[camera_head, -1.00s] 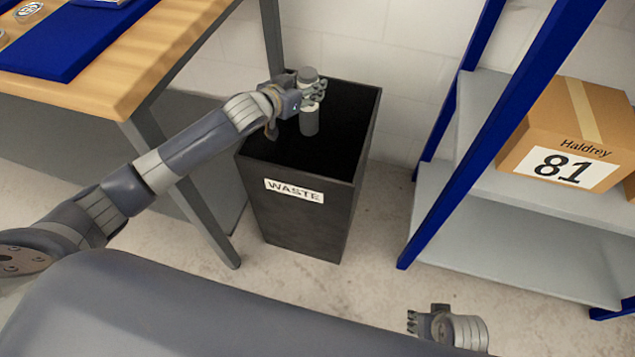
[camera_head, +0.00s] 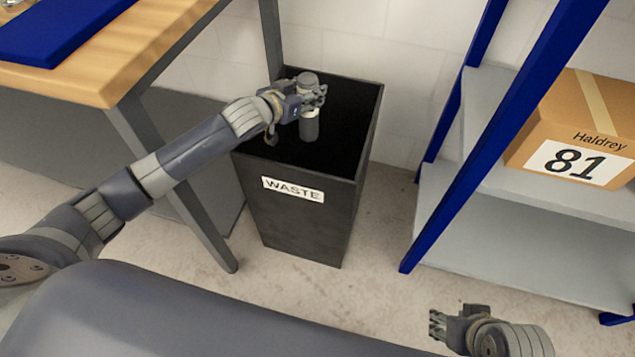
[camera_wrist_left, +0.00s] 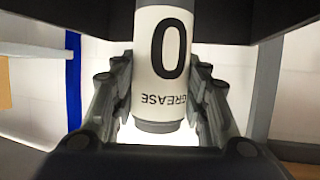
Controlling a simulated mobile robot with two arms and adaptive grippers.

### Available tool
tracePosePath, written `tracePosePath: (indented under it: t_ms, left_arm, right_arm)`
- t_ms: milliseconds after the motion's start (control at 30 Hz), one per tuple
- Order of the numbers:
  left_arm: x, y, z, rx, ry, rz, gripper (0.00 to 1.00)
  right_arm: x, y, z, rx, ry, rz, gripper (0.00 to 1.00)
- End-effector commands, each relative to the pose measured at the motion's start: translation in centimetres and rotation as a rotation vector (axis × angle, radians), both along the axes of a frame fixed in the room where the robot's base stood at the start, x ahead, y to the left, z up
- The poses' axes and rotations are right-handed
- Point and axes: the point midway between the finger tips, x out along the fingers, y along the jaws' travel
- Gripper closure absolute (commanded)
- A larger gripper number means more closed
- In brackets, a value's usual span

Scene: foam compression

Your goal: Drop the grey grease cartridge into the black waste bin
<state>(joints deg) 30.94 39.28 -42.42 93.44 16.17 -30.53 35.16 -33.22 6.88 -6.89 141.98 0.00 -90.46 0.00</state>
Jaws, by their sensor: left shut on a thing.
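The grey grease cartridge (camera_head: 309,127) hangs upright in my left gripper (camera_head: 312,98), over the open top of the black waste bin (camera_head: 300,222). The bin carries a white WASTE label on its front. In the left wrist view the cartridge (camera_wrist_left: 166,60) shows a white label with a large 0 and GREASE, between the two fingers of the left gripper (camera_wrist_left: 165,100). The cartridge's top shows above the fingers in the head view. My right gripper (camera_head: 438,325) is at the bottom right, away from the bin, with its fingers too small to judge.
A wooden-topped workbench (camera_head: 110,70) with a blue mat (camera_head: 60,32) stands left of the bin. A blue-framed shelf (camera_head: 490,225) with a cardboard box (camera_head: 580,125) marked 81 stands to the right. Bare floor lies between bin and shelf.

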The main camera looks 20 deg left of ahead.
Motion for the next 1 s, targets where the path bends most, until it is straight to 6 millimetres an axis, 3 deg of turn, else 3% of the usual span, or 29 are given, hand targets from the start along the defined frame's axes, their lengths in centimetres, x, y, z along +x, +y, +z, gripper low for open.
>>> tracePosePath:
  t_ms: [233,267,367,767,1000]
  left_arm:
    - [0.0,0.0,0.0,0.0,-0.001,0.0,0.86]
    - [0.0,0.0,0.0,0.0,-0.001,0.0,0.56]
    - [0.0,0.0,0.0,0.0,-0.001,0.0,0.35]
    - [-0.2,0.1,0.0,0.0,0.001,0.0,0.35]
    - [-2.8,0.9,1.1,0.001,0.001,-0.001,0.35]
  right_arm:
    - [0.0,0.0,0.1,0.0,0.0,0.0,0.6]
    - [0.0,0.0,0.1,0.0,0.0,0.0,0.6]
    - [0.0,0.0,0.1,0.0,0.0,0.0,0.6]
    - [0.0,0.0,0.1,0.0,-0.001,0.0,0.6]
    - [0.0,0.0,0.1,0.0,-0.001,0.0,0.6]
